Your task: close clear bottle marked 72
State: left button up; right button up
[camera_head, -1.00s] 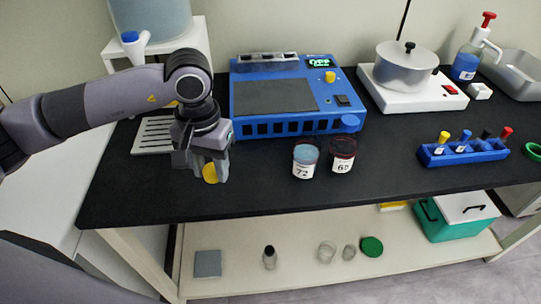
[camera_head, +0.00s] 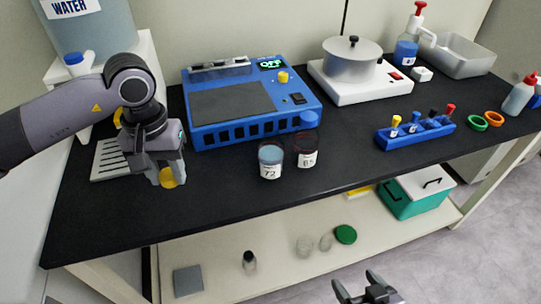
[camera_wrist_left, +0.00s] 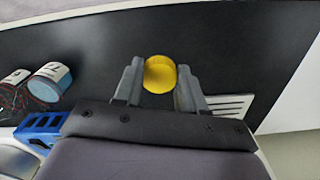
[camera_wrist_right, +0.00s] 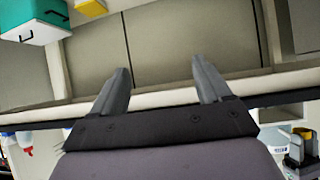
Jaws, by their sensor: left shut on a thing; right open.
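The clear bottle marked 72 (camera_head: 270,163) stands upright on the black table in front of the blue device, with pale blue contents. I see no cap on it. It also shows in the left wrist view (camera_wrist_left: 47,83), at the left. My left gripper (camera_head: 167,174) is shut on a yellow cap (camera_head: 169,179), left of the bottle and apart from it. The yellow cap shows between the fingers in the left wrist view (camera_wrist_left: 159,75). My right gripper (camera_head: 368,287) is open and empty, low in front of the table; its spread fingers show in the right wrist view (camera_wrist_right: 165,85).
A second clear bottle (camera_head: 307,156) with a red rim stands close on the right of bottle 72. Behind are a blue device (camera_head: 250,105) and a hot plate with a pot (camera_head: 352,62). A blue rack (camera_head: 415,132) stands to the right. The table front is clear.

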jog(key=w+a+r+y, duration=0.1)
jog(key=w+a+r, duration=0.3)
jog(key=w+r, duration=0.15)
pick_arm(q)
jog(key=w+d+r+n, duration=0.1)
jog(key=w+d+r, duration=0.2)
jog(key=d, duration=0.3)
jog(key=w+d+r+n+p, duration=0.1)
jog(key=w+d+r, duration=0.3)
jog(key=d, duration=0.2)
jog(key=w+d+r+n+p, duration=0.1)
jog(key=w+d+r, duration=0.3)
jog(key=d, duration=0.3)
pick_arm(e)
jog(key=n+t+y, duration=0.1)
jog(key=n+y, duration=0.2)
send_near(271, 157)
notch_tip(271, 157, down, 2)
jog(key=w, duration=0.1)
pick_arm(q)
jog(key=shift+d+r, duration=0.1)
jog(key=shift+d, duration=0.2)
pick_arm(e)
jog(key=shift+w+d+f, duration=0.2)
jog(key=shift+d, duration=0.25)
jog(key=shift+x, duration=6)
